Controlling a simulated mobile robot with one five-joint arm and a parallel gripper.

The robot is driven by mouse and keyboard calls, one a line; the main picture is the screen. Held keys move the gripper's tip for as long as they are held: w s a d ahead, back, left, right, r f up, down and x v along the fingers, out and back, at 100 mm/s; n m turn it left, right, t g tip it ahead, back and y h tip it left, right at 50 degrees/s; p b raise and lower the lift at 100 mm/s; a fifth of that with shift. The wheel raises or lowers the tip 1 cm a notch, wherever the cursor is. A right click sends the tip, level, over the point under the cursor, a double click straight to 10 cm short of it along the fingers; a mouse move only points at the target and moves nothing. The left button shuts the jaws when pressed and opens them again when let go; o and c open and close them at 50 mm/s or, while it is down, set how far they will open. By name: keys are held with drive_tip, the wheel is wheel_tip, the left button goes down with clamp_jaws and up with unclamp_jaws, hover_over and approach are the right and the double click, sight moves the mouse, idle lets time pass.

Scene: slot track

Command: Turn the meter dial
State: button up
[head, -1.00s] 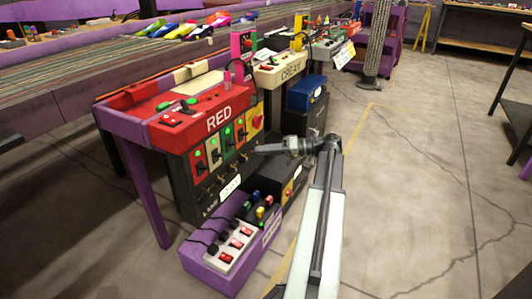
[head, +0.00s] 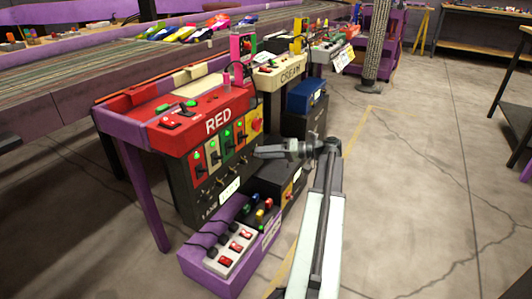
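A black panel (head: 186,186) hangs under the red RED console (head: 205,120). It has upright coloured switch plates with green lights, and a row of small metal knobs (head: 221,181) below them. A white plate (head: 230,190) with markings too small to read sits low on the panel. I cannot tell which part is the meter dial. My gripper (head: 259,153) points left at the panel's right end, by the rightmost knobs. Its narrow tip overlaps the panel edge in the picture, and contact cannot be made out. Whether its fingers are apart is too small to see.
A purple box (head: 200,276) with a power strip (head: 230,250) stands on the floor below the panel. A black box (head: 271,183) stands behind it. The cream console (head: 278,73) is farther back. Open concrete floor (head: 410,200) lies to the right.

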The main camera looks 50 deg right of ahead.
drive_tip(key=shift+s, duration=0.1)
drive_tip(key=p+v, duration=0.1)
drive_tip(key=v, duration=0.6)
drive_tip(key=shift+s+d, duration=0.25)
